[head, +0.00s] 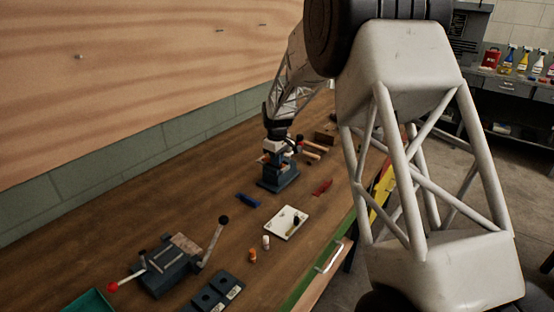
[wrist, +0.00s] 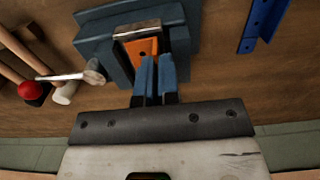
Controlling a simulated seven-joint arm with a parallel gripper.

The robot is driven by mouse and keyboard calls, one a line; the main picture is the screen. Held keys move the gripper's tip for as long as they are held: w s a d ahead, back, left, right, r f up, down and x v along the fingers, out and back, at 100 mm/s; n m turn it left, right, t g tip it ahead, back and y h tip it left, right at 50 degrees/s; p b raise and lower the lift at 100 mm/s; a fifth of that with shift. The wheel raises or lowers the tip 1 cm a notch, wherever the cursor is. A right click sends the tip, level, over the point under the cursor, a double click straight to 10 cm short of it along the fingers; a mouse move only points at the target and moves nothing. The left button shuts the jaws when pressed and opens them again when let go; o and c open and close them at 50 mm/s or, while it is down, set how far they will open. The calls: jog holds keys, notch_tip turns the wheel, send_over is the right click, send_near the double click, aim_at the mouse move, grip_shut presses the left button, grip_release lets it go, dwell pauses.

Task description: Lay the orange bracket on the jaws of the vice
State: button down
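The blue vice (head: 277,178) stands on the wooden bench, and my gripper (head: 272,153) is right down at its top. In the wrist view the vice (wrist: 103,38) is under the fingers, with a bright metal jaw edge at its far side. The orange bracket (wrist: 138,47), a flat piece with a dark hole, lies over the jaw area. My two blue fingers (wrist: 157,62) are close together at its right edge, with a narrow gap between them. The left finger covers part of the bracket. Whether they pinch it is not clear.
A blue bracket (head: 248,199) and a red bracket (head: 322,187) lie either side of the vice. A hammer (wrist: 92,74) and a red-ended tool (wrist: 30,91) lie close to the vice.

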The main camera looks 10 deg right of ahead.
jog(key=shift+f, duration=0.2)
jog(key=c, duration=1.3)
grip_release()
jog(key=shift+o, duration=0.2)
jog(key=shift+r, duration=0.1)
jog(key=shift+r, duration=3.85)
